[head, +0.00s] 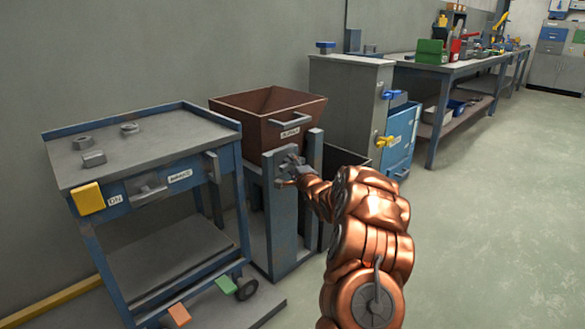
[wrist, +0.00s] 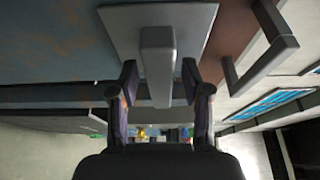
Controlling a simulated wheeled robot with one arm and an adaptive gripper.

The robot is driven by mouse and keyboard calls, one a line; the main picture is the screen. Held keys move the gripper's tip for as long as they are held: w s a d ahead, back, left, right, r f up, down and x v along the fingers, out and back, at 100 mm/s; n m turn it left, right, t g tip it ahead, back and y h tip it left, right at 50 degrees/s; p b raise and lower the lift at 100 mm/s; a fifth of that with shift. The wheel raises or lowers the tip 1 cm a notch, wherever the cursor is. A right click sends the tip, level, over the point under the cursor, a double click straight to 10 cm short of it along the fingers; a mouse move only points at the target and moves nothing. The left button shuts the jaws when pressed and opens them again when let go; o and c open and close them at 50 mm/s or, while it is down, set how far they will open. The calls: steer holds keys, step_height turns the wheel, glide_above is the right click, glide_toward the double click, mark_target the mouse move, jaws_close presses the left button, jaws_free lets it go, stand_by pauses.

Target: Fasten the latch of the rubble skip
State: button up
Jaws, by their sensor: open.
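The rubble skip (head: 262,129) is a brown open bin with a grey handle and a label, on a blue-grey stand. A grey bar (wrist: 157,52), seemingly its latch lever, stands out from a grey plate (wrist: 118,20) in the wrist view. My gripper (head: 288,174) is at the front post of the stand (head: 281,230), below the skip's rim. In the wrist view my gripper (wrist: 159,82) is open, with one finger on each side of the bar and gaps visible. In the head view my gripper partly hides the latch.
A blue workbench cart (head: 145,150) with a yellow paddle (head: 88,199) stands left. A grey cabinet (head: 345,100) with a blue door and yellow handle stands right of the skip. A long bench (head: 455,68) is farther back. The floor at right is clear.

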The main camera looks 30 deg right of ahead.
steer(key=shift+w, duration=0.15)
jaws_close()
stand_by(0.4)
